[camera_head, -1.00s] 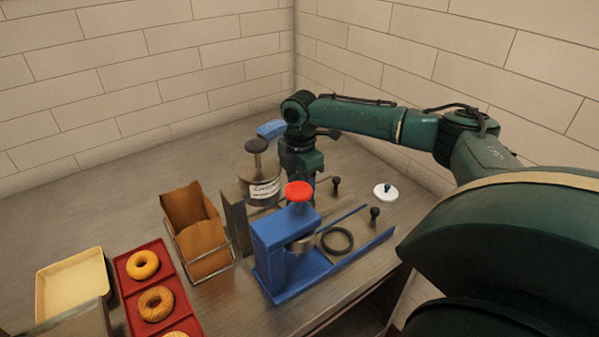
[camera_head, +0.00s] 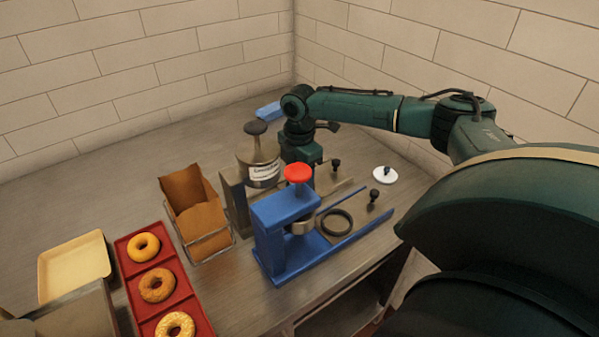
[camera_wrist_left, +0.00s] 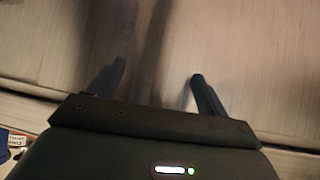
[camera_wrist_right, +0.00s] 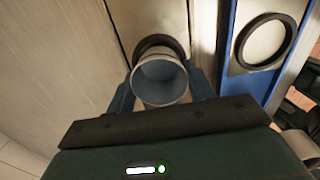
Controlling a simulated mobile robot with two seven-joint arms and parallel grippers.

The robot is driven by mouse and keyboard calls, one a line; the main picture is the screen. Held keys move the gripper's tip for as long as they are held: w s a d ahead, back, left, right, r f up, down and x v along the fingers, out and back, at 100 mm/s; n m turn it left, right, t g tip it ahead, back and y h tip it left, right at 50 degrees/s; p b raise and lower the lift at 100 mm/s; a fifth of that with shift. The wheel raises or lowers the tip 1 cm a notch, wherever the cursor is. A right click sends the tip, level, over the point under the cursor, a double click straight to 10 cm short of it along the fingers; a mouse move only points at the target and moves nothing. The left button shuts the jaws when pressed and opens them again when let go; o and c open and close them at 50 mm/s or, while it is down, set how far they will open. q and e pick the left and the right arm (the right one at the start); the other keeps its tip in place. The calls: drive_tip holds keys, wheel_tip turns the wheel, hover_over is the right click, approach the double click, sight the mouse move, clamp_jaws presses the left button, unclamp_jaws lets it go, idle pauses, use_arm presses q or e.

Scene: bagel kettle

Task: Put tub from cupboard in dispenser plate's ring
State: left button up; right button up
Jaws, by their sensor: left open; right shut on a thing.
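My right gripper (camera_wrist_right: 165,88) is shut on a grey, open-topped tub (camera_wrist_right: 162,82) in the right wrist view. A dark ring (camera_wrist_right: 158,41) on the steel dispenser's plate shows just behind the tub's rim, partly hidden by it. I cannot tell whether the tub is seated in the ring or above it. In the head view my right wrist stands behind the steel dispenser (camera_head: 237,205), which has a labelled container and dark knob; tub and fingertips are hidden there. My left gripper (camera_wrist_left: 157,78) is open and empty over a bare surface, outside the head view.
A blue dispenser (camera_head: 268,240) with red knob and its own empty ring (camera_head: 336,222) stands nearest. A white lid (camera_head: 385,175) lies right. Paper bags in a rack (camera_head: 200,215), a red bagel tray (camera_head: 185,310) and a cream tray (camera_head: 75,268) are left.

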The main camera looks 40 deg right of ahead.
drive_tip(key=shift+f, duration=0.45)
drive_tip(key=o, duration=1)
wheel_tip(320, 180, up, 13)
drive_tip(key=shift+r+b, duration=0.1)
drive_tip(key=shift+b, duration=0.45)
